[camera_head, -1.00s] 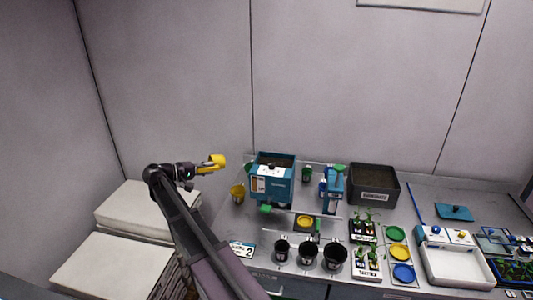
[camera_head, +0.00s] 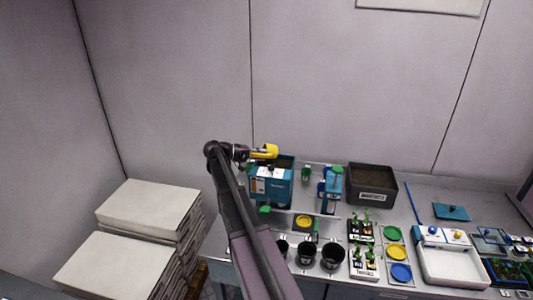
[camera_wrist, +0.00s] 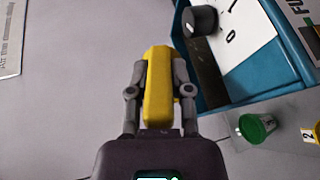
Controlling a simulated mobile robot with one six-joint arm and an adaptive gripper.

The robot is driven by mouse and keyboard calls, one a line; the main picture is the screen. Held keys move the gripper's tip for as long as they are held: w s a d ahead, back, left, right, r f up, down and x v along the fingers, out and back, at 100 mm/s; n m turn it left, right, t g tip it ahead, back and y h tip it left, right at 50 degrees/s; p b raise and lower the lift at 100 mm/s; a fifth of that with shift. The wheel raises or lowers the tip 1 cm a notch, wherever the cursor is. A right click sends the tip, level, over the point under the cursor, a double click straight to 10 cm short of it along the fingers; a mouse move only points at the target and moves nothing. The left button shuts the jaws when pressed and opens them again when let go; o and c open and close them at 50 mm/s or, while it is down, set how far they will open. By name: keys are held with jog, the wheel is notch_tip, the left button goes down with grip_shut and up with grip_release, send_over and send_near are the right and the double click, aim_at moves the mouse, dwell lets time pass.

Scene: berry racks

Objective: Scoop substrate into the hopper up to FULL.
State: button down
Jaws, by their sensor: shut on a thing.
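My gripper (camera_head: 253,153) is shut on a yellow scoop (camera_head: 268,151). In the wrist view the gripper (camera_wrist: 158,75) has its fingers on both sides of the yellow scoop (camera_wrist: 157,98). The blue hopper (camera_head: 268,199) stands at the left of the bench, and the scoop is above its back left part in the head view. The hopper also shows in the wrist view (camera_wrist: 280,50), to the right of the scoop. Dark substrate shows in the hopper's top. The scoop's contents are hidden. The dark substrate bin (camera_head: 372,197) stands further right.
A blue device (camera_head: 331,188) stands between hopper and bin. Black pots (camera_head: 307,254) stand in front, beside plant trays (camera_head: 363,264) and coloured discs (camera_head: 393,233). White stacks (camera_head: 148,210) are at the left. A green cup (camera_wrist: 257,128) shows near the hopper.

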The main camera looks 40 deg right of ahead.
aim_at(269, 153)
jog(key=shift+s+d, duration=0.25)
jog(key=shift+d, duration=0.35)
jog(key=shift+s+d, duration=0.2)
jog(key=shift+d, duration=0.35)
jog(key=shift+r+p, duration=0.3)
jog(key=shift+p, duration=0.3)
jog(key=shift+s+d+r+y+p, duration=0.1)
jog(key=shift+r+y+p, duration=0.25)
jog(key=shift+y+p, duration=0.55)
jog(key=r+t+y+p, duration=0.1)
jog(key=p, duration=0.3)
jog(key=shift+d, duration=0.15)
jog(key=shift+s+d+r+t+y+p, duration=0.25)
jog(key=shift+d+r+t+y+p, duration=0.45)
jog(key=shift+y+p, duration=1.3)
jog(key=shift+s+d+r+t+y+p, duration=0.35)
jog(key=shift+t+y+p, duration=0.55)
jog(key=shift+y+p, duration=1)
jog(key=shift+s+d+r+t+y+p, duration=0.15)
jog(key=shift+d+r+t+y+p, duration=0.5)
jog(key=shift+y+p, duration=1.35)
jog(key=shift+a+h+p, duration=0.1)
jog(key=shift+h+p, duration=0.25)
jog(key=shift+h, duration=0.05)
